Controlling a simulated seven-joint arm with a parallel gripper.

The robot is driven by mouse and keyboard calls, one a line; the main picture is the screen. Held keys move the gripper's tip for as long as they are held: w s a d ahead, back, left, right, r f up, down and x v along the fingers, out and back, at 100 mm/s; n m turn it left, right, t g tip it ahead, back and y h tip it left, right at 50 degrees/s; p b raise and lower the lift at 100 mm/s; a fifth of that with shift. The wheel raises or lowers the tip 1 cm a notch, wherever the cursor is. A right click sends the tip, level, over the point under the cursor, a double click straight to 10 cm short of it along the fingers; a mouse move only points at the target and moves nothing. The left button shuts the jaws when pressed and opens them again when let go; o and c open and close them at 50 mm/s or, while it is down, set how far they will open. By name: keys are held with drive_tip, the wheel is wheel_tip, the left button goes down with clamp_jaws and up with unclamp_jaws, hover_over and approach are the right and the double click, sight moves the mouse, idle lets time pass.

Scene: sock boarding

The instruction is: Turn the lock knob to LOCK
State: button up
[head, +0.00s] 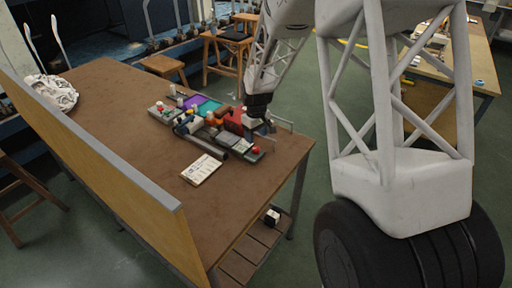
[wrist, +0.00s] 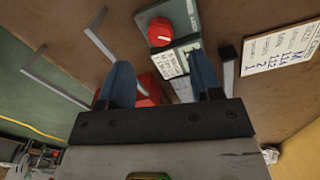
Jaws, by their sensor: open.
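A round red knob (wrist: 158,31) sits on a grey-green panel (wrist: 178,55) with white lettered labels, ahead of my gripper in the wrist view. I cannot read the labels well enough to tell the knob's setting, or be sure it is the lock knob. A small red knob (head: 256,149) shows at the near right end of the device on the table in the head view. My gripper (wrist: 162,76) is open, its two blue fingers apart, with the knob beyond the fingertips and not touched. In the head view my gripper (head: 262,118) is over the device's right side, its fingers hard to make out.
The device, with purple and teal panels and a red block (head: 234,120), stands on the brown table (head: 120,110). Metal bracket bars (wrist: 108,52) rise near the fingers. A printed card (head: 201,169) lies in front. A yellow board (head: 90,150) walls the table's left edge.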

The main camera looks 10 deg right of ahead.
sight(256, 148)
drive_tip(key=shift+f, duration=3.15)
drive_tip(key=c, duration=0.9)
drive_tip(key=shift+c, duration=0.2)
drive_tip(key=shift+m, duration=0.7)
drive_tip(key=o, duration=0.9)
drive_tip(key=shift+o, duration=0.2)
drive_tip(key=shift+n, duration=0.5)
